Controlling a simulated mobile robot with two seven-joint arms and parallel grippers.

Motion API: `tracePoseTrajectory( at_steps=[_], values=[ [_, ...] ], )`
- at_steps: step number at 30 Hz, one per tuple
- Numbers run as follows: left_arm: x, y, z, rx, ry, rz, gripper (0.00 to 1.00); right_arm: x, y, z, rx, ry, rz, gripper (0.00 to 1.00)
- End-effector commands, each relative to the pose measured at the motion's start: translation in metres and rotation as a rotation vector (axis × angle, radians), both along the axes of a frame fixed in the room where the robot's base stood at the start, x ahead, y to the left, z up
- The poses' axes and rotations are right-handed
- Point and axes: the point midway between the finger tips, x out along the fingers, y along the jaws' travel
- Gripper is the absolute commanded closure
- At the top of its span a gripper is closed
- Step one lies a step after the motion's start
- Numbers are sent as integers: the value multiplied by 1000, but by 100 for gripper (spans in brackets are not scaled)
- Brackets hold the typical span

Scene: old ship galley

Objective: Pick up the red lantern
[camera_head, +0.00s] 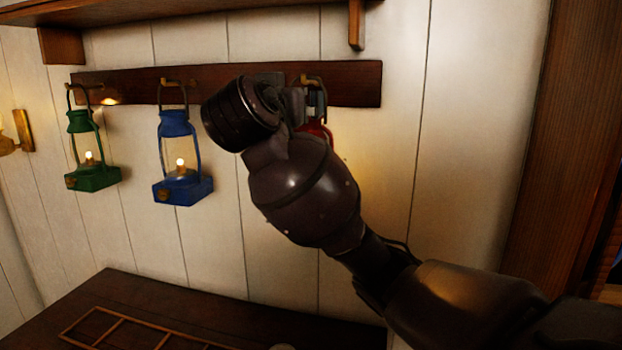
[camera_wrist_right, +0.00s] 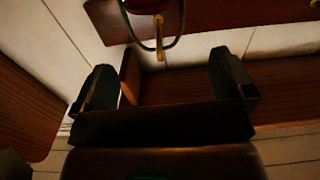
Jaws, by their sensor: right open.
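The red lantern (camera_head: 316,131) hangs at the right end of the wall rail in the head view. My right arm hides most of it; a bit of red and part of its handle show. In the right wrist view, a thin handle loop (camera_wrist_right: 177,38) hangs around a brass hook (camera_wrist_right: 158,38), with a dark reddish part at the top edge. My right gripper (camera_wrist_right: 162,62) is open, with its two fingers wide apart and nothing between them touching. The handle loop lies just beyond the fingertips. My left gripper is not in view.
A blue lantern (camera_head: 178,160) and a green lantern (camera_head: 88,150) hang lit on the wooden rail (camera_head: 350,84), left of my arm. A shelf (camera_head: 205,14) is above. A dark table (camera_head: 240,325) with a wooden frame (camera_head: 95,313) is below. A wooden post (camera_head: 565,130) stands right.

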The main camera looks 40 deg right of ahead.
Motion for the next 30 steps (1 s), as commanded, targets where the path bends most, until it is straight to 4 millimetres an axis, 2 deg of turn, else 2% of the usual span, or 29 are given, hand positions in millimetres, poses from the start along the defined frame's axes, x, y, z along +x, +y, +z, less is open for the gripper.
tracePoseTrajectory(
  at_steps=[1,5,12,20,30],
  values=[
    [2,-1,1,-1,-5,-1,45,-3,0,7,7,-15,-9,0],
    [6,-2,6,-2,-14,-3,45,-2,-5,12,17,-26,-22,0],
    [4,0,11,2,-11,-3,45,20,-32,12,17,-25,-24,0],
    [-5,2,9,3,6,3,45,31,-45,12,17,-26,-20,0],
    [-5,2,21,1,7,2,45,58,-77,11,16,-24,-21,0]
  ],
)
